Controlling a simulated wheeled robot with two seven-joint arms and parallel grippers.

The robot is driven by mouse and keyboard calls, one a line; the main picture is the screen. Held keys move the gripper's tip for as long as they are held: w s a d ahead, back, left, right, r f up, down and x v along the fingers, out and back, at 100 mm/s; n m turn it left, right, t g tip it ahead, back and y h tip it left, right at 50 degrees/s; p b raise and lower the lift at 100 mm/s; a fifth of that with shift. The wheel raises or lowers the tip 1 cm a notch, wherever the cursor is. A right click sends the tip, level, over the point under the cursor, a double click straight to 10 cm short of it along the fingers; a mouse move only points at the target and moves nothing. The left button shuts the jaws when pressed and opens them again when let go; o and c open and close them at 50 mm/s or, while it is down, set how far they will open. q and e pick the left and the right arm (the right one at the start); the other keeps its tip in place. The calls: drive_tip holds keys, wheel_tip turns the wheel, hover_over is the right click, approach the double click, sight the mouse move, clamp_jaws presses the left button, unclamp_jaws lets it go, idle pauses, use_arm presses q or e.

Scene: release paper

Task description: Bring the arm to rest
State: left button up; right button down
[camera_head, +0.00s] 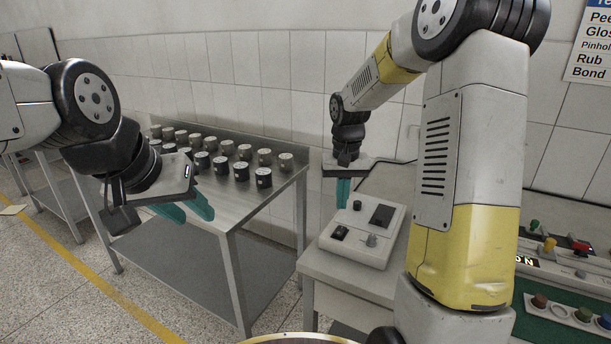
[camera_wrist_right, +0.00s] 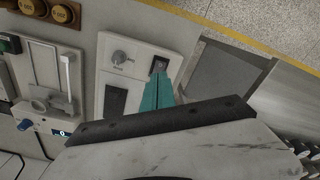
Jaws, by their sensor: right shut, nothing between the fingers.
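My right gripper (camera_head: 342,205) hangs fingers-down above the upper left part of a grey control box in the head view. Its teal fingers are together and empty. In the right wrist view the shut fingers (camera_wrist_right: 161,76) overlap the box near a dark switch; I cannot tell whether they touch it. My left gripper (camera_head: 188,215) is at the left, in front of the metal table, with its two teal fingers apart and nothing visible between them. The left arm comes in from the left edge, and the right arm bends down from the top right.
A metal table (camera_head: 225,211) holds rows of dark cylinders with pale tops (camera_head: 264,177). A panel with coloured buttons (camera_head: 583,314) lies at the right. A tiled wall stands behind; speckled floor is open at the lower left.

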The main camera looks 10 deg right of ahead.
drive_tip(key=s+r+t, duration=0.2)
drive_tip(key=s+r, duration=0.2)
drive_tip(key=s, duration=0.3)
drive_tip(key=s+a+r+t+y, duration=0.1)
drive_tip(key=s+r+t, duration=0.1)
drive_tip(key=s+r, duration=0.3)
drive_tip(key=s+a+r+n+t+y, duration=0.1)
drive_tip(key=s+r, duration=0.4)
drive_tip(key=s, duration=0.6)
drive_tip(key=shift+t, duration=0.4)
drive_tip(key=shift+r, duration=0.1)
drive_tip(key=w+d+f+m+g+h, duration=0.1)
drive_tip(key=w+f+m+g, duration=0.2)
drive_tip(key=w, duration=1)
drive_tip(key=w+d+f+m+g+h, duration=0.1)
drive_tip(key=w+f, duration=0.5)
drive_tip(key=w, duration=0.7)
drive_tip(key=d+m+g, duration=0.1)
drive_tip(key=m+g, duration=0.1)
drive_tip(key=m, duration=0.1)
drive_tip(key=shift+d+f, duration=0.15)
drive_tip(key=shift+f, duration=0.05)
